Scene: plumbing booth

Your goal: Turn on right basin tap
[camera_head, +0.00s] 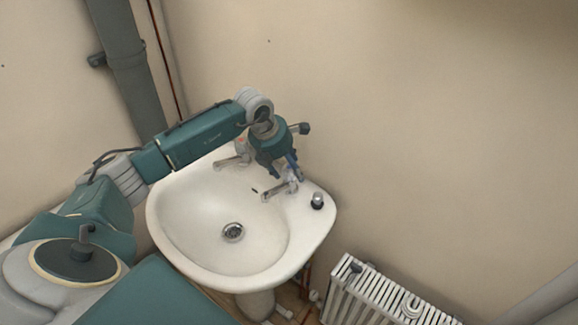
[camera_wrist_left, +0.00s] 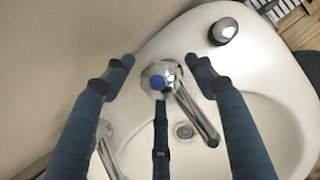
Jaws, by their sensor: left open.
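The right basin tap (camera_head: 273,192) is a chrome tap on the back rim of the white basin (camera_head: 180,225). In the left wrist view, the right tap (camera_wrist_left: 191,112) has a round chrome head with a blue dot, and its spout points over the bowl. My left gripper (camera_head: 291,168) is above this tap, pointing down. In the left wrist view my left gripper (camera_wrist_left: 159,68) is open, with one finger on each side of the tap head. Contact cannot be told. My right gripper is not in view.
The left basin tap (camera_head: 228,162) is close by on the same rim and shows in the wrist view (camera_wrist_left: 108,158). A small dark-and-chrome round item (camera_head: 317,200) sits on the right rim. A white radiator (camera_head: 385,300) stands at lower right. A wall is close behind the basin.

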